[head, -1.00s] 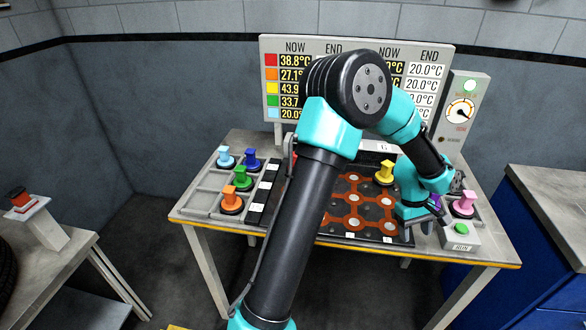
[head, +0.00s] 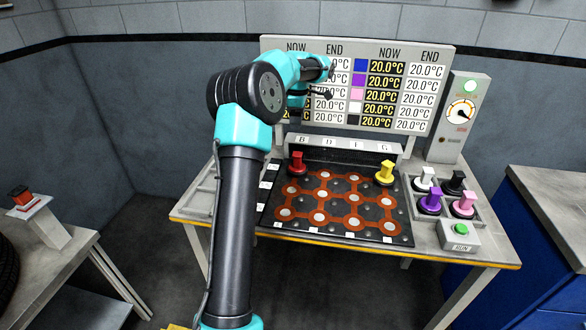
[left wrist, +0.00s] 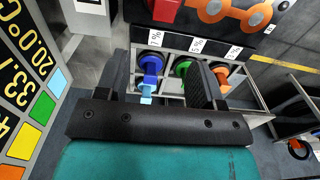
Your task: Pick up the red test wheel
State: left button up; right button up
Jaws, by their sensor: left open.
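The red test wheel (head: 297,163) stands upright at the back left of the dark board with orange links (head: 343,193). Its red top (left wrist: 163,12) also shows at the upper edge of the left wrist view, beyond the fingers. My left gripper (left wrist: 154,68) is open and empty, its two dark fingers well apart. In the head view its arm rises at the left, with the wrist high in front of the temperature display (head: 440,95). The gripper is apart from the red wheel. My right gripper is not in view.
Blue (left wrist: 150,80), green (left wrist: 182,66) and orange (left wrist: 221,72) wheels stand in the left tray, hidden behind my arm in the head view. A yellow wheel (head: 385,173) stands at the board's back right. The right tray holds several wheels, near a green button (head: 461,229).

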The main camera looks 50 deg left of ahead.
aim_at(297, 153)
pick_arm(q)
jog(key=shift+f, duration=0.1)
notch_tip(297, 153, down, 12)
jog(key=shift+f, duration=0.1)
dwell(0.5)
jog(key=shift+d, duration=0.1)
jog(key=shift+s+d+f, duration=0.1)
jog(key=shift+d+f, duration=0.05)
jog(key=shift+f, duration=1.15)
jog(key=shift+s+d+f, duration=0.1)
jog(key=shift+f, duration=1.15)
jog(key=shift+c, duration=0.3)
grip_shut()
